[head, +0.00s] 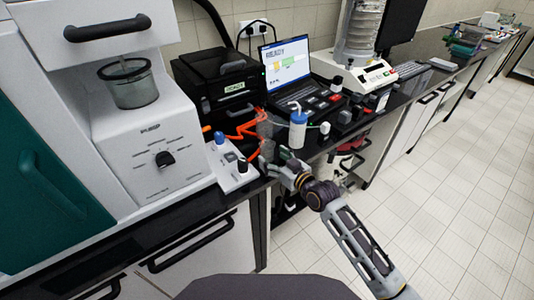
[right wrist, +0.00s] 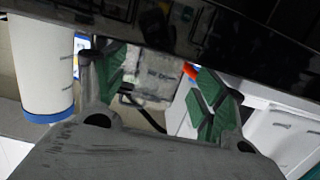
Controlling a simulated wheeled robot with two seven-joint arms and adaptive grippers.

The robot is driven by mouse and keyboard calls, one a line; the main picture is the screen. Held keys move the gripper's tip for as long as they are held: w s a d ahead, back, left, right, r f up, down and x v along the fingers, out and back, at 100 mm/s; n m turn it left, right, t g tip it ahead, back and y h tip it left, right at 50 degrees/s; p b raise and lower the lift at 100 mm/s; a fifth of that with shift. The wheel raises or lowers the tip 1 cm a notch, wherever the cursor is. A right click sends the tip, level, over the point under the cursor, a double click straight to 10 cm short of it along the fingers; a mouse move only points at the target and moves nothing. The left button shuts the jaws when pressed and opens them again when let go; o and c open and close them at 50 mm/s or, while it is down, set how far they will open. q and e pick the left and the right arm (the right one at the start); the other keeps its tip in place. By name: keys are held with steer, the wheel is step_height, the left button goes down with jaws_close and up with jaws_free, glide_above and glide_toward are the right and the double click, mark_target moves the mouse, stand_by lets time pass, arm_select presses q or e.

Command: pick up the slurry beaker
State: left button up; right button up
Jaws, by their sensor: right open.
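A grey, see-through beaker (head: 265,124), which I take to be the slurry beaker, stands near the front of the black bench, left of the white bottle. My right gripper (head: 272,162) is in front of it and a little lower in the head view, open and empty. In the right wrist view, the green pads of the open right gripper (right wrist: 160,82) stand on either side of a greyish labelled vessel (right wrist: 158,66), apparently the same beaker. The label is too blurred to read. Whether the pads touch it I cannot tell. My left gripper is not in view.
A white bottle with blue (head: 298,132) stands just right of the beaker; it looms at left in the wrist view (right wrist: 42,70). A laptop (head: 287,68) and black printer-like box (head: 215,80) stand behind.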

steer(key=shift+x, duration=1.35)
steer(key=c, duration=1)
